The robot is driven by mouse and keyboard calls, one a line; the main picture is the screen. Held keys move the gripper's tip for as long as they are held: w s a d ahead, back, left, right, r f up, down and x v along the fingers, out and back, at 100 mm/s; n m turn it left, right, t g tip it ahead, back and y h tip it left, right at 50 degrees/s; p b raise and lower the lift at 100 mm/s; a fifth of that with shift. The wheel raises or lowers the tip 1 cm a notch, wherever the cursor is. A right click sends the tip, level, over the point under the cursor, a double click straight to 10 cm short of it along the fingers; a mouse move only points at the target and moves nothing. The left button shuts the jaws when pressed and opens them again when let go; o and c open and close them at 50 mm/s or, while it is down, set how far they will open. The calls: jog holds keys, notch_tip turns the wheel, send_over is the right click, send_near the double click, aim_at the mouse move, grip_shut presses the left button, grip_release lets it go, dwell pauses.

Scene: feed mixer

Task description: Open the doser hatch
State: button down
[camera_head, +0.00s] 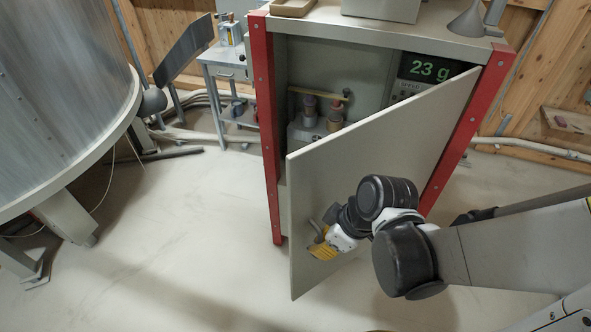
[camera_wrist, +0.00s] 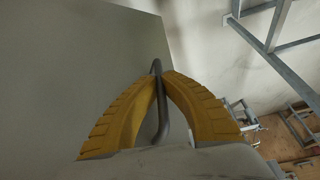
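The doser hatch (camera_head: 385,142) is a flat grey door on the red-framed cabinet (camera_head: 265,110). It stands part way open, its free edge swung out to the left and toward me. The cabinet's inside shows behind it. My gripper (camera_head: 322,240) is at the hatch's outer face near the free edge. In the wrist view the yellow fingers of my gripper (camera_wrist: 157,75) close together around the grey bar handle (camera_wrist: 160,115) on the hatch (camera_wrist: 70,70). The fingertips meet at the bar.
A large metal drum (camera_head: 60,90) stands at the left. A small table (camera_head: 222,60) stands behind. The floor (camera_head: 185,240) left of the hatch is clear.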

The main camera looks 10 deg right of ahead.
jog(key=shift+s, duration=0.2)
jog(key=c, duration=1.8)
grip_release()
jog(key=v, duration=1.2)
